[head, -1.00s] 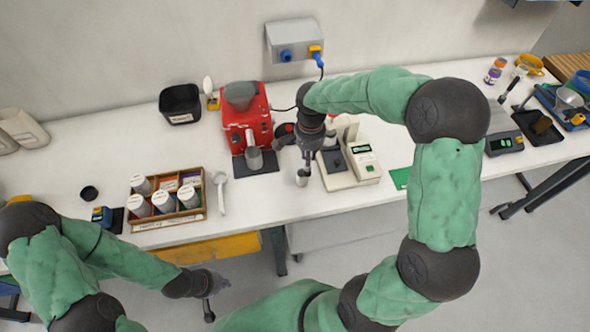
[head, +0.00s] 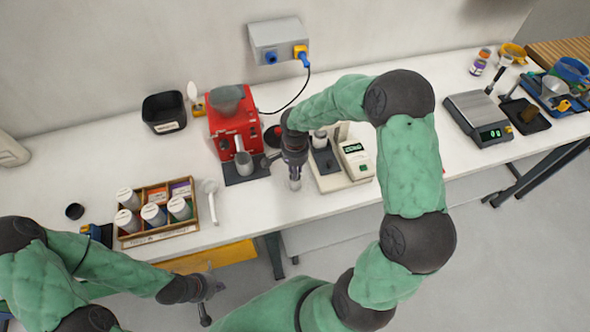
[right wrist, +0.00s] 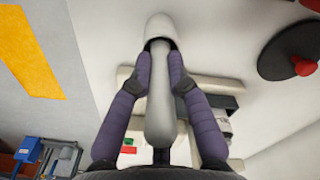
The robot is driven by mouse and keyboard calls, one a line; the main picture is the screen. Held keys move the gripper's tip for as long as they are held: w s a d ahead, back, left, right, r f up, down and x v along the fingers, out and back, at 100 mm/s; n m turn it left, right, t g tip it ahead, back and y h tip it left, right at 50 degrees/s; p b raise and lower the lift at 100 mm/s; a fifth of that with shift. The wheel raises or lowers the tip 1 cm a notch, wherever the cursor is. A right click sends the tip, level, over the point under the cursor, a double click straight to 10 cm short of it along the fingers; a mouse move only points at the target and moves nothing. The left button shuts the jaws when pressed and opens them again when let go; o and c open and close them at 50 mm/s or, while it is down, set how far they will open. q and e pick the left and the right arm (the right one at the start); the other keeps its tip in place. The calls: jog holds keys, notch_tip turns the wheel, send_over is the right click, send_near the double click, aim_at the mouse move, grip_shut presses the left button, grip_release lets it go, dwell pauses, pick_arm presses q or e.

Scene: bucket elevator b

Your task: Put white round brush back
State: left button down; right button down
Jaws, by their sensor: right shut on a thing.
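My right gripper (head: 295,172) is above the front of the white table, between the red machine and the beige device. In the right wrist view, its purple fingers (right wrist: 161,75) are shut on a pale handle with a rounded white head, which looks like the white round brush (right wrist: 159,110). In the head view, only a small pale part of it (head: 295,184) shows below the fingers. My left gripper (head: 207,290) is empty in front of the table, its fingers apart.
The red machine (head: 232,125) stands behind left, the beige device (head: 356,160) close on the right. A white spoon (head: 211,200) lies beside a wooden box (head: 158,235) of jars. A black bin (head: 163,112) stands at the back. A scale (head: 480,118) is farther right.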

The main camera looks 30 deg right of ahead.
jog(key=shift+w+f, duration=0.1)
jog(key=shift+f, duration=0.15)
jog(key=shift+f, duration=0.15)
jog(key=c, duration=1.2)
grip_release()
notch_tip(320, 180, up, 12)
jog(key=shift+r+p, duration=0.2)
jog(key=shift+p, duration=0.25)
